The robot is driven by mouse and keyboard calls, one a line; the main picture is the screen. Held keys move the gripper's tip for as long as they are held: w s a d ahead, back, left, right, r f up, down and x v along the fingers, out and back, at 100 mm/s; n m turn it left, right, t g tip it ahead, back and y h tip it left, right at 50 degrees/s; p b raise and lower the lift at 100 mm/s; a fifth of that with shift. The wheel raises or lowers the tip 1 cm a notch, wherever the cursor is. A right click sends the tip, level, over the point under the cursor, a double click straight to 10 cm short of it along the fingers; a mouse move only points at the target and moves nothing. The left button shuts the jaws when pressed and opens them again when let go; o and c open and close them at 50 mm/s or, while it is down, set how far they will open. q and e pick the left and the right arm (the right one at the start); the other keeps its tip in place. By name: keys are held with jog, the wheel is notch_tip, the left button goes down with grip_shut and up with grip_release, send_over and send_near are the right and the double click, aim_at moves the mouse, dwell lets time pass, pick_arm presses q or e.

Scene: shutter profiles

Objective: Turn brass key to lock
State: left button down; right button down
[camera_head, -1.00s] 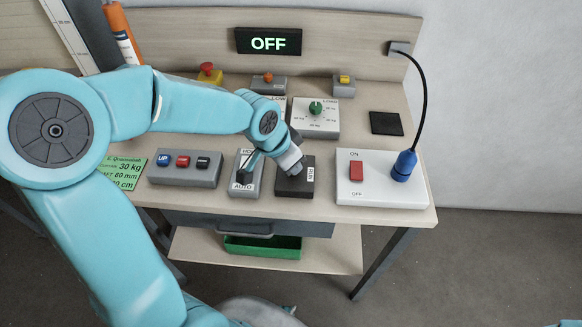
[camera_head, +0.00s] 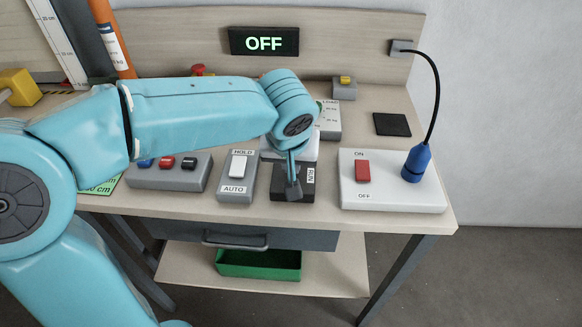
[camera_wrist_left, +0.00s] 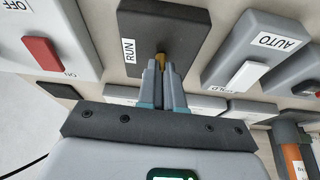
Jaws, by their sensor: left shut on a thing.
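The black key switch box (camera_head: 277,191) with a RUN label stands near the front edge of the bench; it also shows in the left wrist view (camera_wrist_left: 180,22). The brass key (camera_wrist_left: 161,60) shows only as a small gold bit between my left fingertips, against the box's face. My left gripper (camera_head: 293,186) points down at the box and is shut on the key; its fingers also show in the left wrist view (camera_wrist_left: 161,72). The fingers hide most of the key, and its exact angle cannot be told. My right gripper is not in view.
A grey HOLD/AUTO switch (camera_head: 237,178) stands close left of the box, and a white ON/OFF panel (camera_head: 390,195) with a red rocker (camera_head: 362,171) and blue cable plug (camera_head: 416,163) stands right. The display (camera_head: 264,41) reads OFF. A green tray (camera_head: 258,264) lies below.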

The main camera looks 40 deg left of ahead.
pick_arm(q)
jog(key=shift+w+r+n, duration=0.1)
jog(key=shift+r+n, duration=0.05)
jog(key=shift+n, duration=0.25)
jog(key=c, duration=1.3)
grip_release()
jog(key=p+v, duration=0.2)
jog(key=v, duration=1.4)
jog(key=shift+d+p, duration=0.15)
jog(key=shift+p, duration=0.25)
